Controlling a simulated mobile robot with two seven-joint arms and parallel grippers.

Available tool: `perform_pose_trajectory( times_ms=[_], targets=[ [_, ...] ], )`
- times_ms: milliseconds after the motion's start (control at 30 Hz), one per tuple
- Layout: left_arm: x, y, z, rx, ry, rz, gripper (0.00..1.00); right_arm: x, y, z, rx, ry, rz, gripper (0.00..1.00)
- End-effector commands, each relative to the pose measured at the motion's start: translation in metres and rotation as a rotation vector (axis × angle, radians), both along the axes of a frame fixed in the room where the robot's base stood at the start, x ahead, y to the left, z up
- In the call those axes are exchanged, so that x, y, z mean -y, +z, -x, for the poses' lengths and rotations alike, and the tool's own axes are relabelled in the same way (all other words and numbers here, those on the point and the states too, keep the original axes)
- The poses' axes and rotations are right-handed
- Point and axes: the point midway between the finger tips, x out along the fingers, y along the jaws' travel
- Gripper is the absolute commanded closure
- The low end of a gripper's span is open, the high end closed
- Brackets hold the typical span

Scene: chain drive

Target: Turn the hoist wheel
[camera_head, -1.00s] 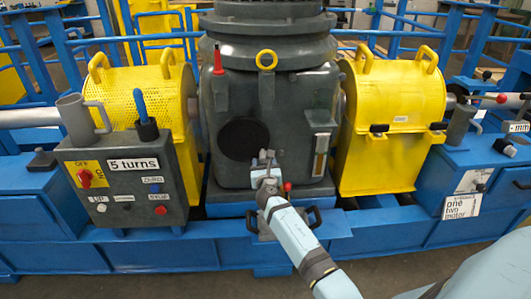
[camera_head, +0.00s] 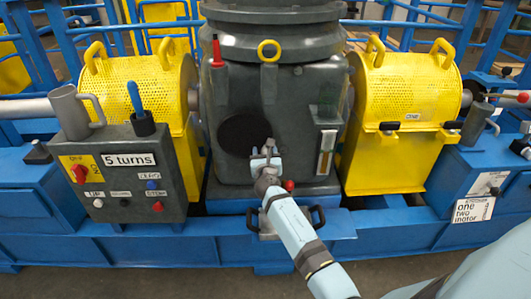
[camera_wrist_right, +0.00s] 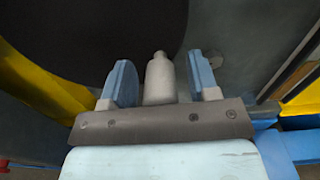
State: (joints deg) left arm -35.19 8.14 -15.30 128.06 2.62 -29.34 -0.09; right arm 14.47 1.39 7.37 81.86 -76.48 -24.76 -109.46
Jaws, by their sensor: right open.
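A round black disc (camera_head: 243,133), which looks like the hoist wheel, sits on the front of the dark grey housing (camera_head: 290,105) in the head view. Its dark face (camera_wrist_right: 90,30) fills the upper left of the right wrist view. A pale grey bottle-shaped handle (camera_wrist_right: 160,82) stands between the fingers of my right gripper (camera_wrist_right: 162,90). The blue finger pads are apart, with a gap visible on each side of the handle. In the head view my right gripper (camera_head: 266,153) is at the disc's lower right edge. My left gripper is not in view.
A control box (camera_head: 125,178) reading "5 turns" stands at the left. Yellow guards (camera_head: 400,105) flank the housing. A red knob (camera_head: 289,185) and a black-handled bracket (camera_head: 284,219) are close to my right wrist. A blue base frame (camera_head: 130,250) runs along the front.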

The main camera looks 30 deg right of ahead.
Motion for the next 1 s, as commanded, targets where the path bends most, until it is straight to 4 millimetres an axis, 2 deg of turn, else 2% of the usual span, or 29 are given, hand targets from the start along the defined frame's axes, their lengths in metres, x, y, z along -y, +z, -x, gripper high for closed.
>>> perform_pose_trajectory(
  times_ms=[33,67,200,300,467,633,667,733,800,1000],
  targets=[
    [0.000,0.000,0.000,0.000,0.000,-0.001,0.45,0.000,0.000,0.000,0.000,0.000,0.000,0.45],
    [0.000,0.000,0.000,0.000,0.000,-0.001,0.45,0.000,0.000,0.000,0.000,0.000,0.000,0.50],
    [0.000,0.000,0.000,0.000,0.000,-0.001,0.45,0.000,0.000,0.000,0.000,0.000,0.000,0.82],
    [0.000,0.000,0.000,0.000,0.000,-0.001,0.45,0.000,0.000,0.000,0.000,0.000,0.000,1.00],
    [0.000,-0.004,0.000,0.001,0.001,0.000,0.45,-0.001,-0.004,-0.001,0.012,0.000,-0.019,1.00],
    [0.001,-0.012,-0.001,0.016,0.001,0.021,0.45,-0.007,-0.017,-0.004,0.097,0.001,-0.154,1.00],
    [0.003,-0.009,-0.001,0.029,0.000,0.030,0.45,-0.008,-0.019,-0.005,0.113,0.001,-0.182,1.00],
    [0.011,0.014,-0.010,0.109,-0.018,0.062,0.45,-0.011,-0.022,-0.007,0.147,0.000,-0.237,1.00],
    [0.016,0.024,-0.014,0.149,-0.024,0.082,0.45,-0.013,-0.023,-0.008,0.169,0.001,-0.275,1.00],
    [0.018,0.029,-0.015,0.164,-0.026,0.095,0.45,-0.014,-0.022,-0.009,0.183,0.001,-0.300,1.00]
  ],
)
